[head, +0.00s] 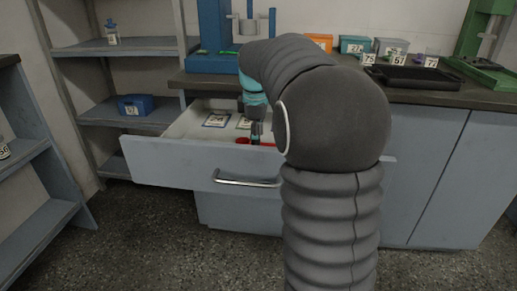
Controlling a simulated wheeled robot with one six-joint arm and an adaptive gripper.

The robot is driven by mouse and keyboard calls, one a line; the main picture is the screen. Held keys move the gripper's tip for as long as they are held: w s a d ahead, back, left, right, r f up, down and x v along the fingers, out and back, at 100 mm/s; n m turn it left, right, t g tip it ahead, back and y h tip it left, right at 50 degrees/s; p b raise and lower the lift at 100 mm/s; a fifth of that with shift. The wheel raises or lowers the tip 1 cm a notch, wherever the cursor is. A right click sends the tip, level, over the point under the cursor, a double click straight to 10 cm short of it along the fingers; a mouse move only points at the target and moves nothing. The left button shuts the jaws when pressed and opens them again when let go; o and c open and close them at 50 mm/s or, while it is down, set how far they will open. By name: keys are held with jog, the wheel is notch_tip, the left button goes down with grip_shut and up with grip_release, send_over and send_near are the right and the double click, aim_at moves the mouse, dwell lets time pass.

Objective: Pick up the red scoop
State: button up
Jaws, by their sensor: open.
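The red scoop (243,141) lies inside the open drawer (165,166), near its front. Only a small red part of it shows; the rest is hidden behind my arm and gripper. My gripper (255,138) reaches down into the drawer right beside the scoop, with its fingers pointing down. It is open, and I cannot tell from this view whether the fingers touch the scoop or stand around it.
Cards (216,120) lie in the drawer. The worktop above bears a blue machine (212,63), a green machine (480,40), a black tray (415,78) and small coloured boxes (354,45). Shelves with a blue box (135,105) stand at left. The floor in front is clear.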

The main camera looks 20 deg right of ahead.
jog(key=f, duration=0.2)
jog(key=shift+w+d+f, duration=0.2)
jog(key=shift+f, duration=0.2)
grip_shut()
jog(key=shift+r, duration=0.1)
jog(key=shift+r, duration=0.5)
jog(key=r, duration=0.2)
jog(key=d+r, duration=0.1)
jog(key=shift+s+r+p, duration=0.25)
jog(key=shift+r+p, duration=0.15)
jog(key=s+d+r+p, duration=0.1)
jog(key=s+d+r, duration=0.4)
jog(key=d, duration=0.4)
jog(key=shift+d+r, duration=0.15)
jog(key=shift+r, duration=0.4)
